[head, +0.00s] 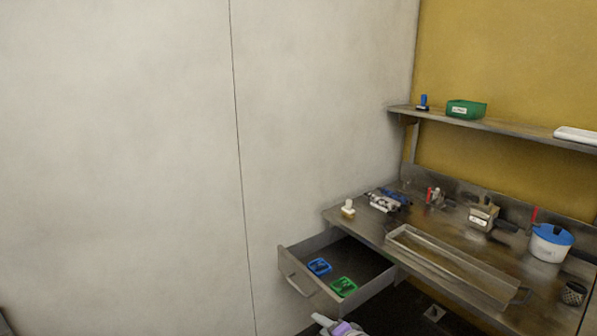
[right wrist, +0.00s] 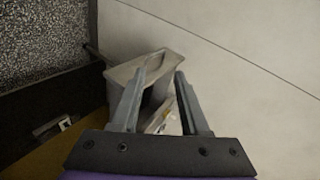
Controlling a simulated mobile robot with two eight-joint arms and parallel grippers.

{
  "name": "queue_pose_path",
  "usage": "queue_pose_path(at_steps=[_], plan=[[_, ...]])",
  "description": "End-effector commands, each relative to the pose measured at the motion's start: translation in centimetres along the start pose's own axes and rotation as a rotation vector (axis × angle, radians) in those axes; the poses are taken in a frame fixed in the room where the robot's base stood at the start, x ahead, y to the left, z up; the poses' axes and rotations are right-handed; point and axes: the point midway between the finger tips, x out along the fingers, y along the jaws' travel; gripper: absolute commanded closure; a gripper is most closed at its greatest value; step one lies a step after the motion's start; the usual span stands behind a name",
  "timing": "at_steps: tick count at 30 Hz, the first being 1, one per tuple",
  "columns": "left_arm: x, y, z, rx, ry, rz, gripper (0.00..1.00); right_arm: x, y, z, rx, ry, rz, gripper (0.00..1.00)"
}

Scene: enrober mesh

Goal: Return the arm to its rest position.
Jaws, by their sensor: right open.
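My right gripper (head: 335,327) shows at the bottom edge of the head view, just below the open drawer (head: 318,300); only a light grey and purple part of it is seen. In the right wrist view the right gripper (right wrist: 160,75) has its two grey fingers spread, with nothing held between them. Beyond the fingers is a grey box-like thing (right wrist: 172,62) that I cannot name surely. My left gripper is not in view.
A steel bench (head: 465,250) at the right holds a long tray (head: 400,233), a blue-lidded tub (head: 549,246) and small tools. The drawer under it stands open with blue (head: 319,266) and green (head: 343,287) items. A shelf (head: 500,127) hangs above. A pale wall (head: 120,150) fills the left.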

Motion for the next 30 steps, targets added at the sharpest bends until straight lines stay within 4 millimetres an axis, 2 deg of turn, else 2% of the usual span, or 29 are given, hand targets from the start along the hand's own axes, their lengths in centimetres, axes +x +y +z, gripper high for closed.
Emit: queue_pose_path(at_steps=[1, 5, 9, 12, 15, 18, 21, 30], plan=[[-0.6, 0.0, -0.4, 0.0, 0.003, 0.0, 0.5, -2.7, 0.3, 0.6, -0.082, -0.013, 0.041, 0.55], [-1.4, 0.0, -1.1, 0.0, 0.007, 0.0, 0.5, -8.6, 2.7, 2.3, -0.308, -0.059, 0.167, 0.55], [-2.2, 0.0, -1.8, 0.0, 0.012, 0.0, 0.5, -14.8, 6.4, 4.0, -0.539, -0.119, 0.313, 0.55], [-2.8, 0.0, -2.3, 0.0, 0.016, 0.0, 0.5, -18.8, 9.4, 5.0, -0.681, -0.163, 0.416, 0.55], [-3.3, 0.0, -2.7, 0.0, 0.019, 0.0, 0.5, -21.9, 12.0, 5.8, -0.794, -0.205, 0.504, 0.55], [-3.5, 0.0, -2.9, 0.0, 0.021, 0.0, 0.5, -24.0, 14.0, 6.2, -0.868, -0.235, 0.568, 0.55], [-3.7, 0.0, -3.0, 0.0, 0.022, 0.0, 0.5, -25.1, 15.1, 6.4, -0.907, -0.253, 0.604, 0.55], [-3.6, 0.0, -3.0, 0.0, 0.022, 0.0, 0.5, -25.4, 15.5, 6.5, -0.922, -0.261, 0.617, 0.55]])
